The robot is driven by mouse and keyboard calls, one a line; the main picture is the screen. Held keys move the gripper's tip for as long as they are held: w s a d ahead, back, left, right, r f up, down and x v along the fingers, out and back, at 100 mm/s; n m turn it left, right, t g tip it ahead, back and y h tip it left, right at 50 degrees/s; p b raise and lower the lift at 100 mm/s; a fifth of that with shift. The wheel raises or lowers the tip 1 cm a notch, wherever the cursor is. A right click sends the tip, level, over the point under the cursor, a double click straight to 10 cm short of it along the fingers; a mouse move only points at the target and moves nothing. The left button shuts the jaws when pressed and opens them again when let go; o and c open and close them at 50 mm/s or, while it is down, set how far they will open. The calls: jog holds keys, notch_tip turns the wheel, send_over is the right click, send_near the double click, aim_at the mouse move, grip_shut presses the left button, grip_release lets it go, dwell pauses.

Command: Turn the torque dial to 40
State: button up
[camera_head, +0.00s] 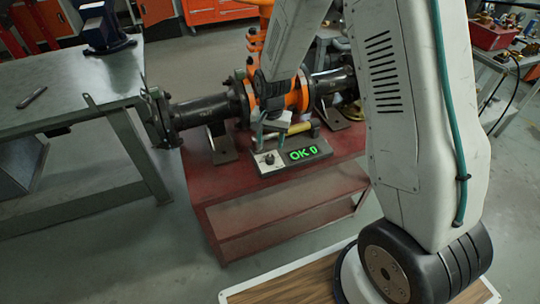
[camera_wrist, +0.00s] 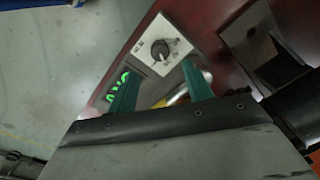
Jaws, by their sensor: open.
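The torque dial (camera_wrist: 160,49) is a small black knob on a white plate of a grey control box. The box's white plate with the dial (camera_head: 268,160) shows at the box's left end in the head view. The display is partly hidden by a finger in the wrist view. My gripper (camera_wrist: 160,85) is open, with two green fingers spread apart. The dial lies beyond the fingertips, between them in the picture, and no contact shows. The dial's pointer setting is too small to read.
The box sits on a red stand (camera_head: 235,180). Behind it is an orange and black gate valve (camera_head: 293,97) on a dark pipe (camera_head: 203,110). A yellow-handled tool (camera_head: 290,130) lies behind the box. A grey bench (camera_head: 70,85) is at left.

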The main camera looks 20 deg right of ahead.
aim_at(270, 157)
notch_tip(270, 157, down, 8)
jog(key=c, duration=1)
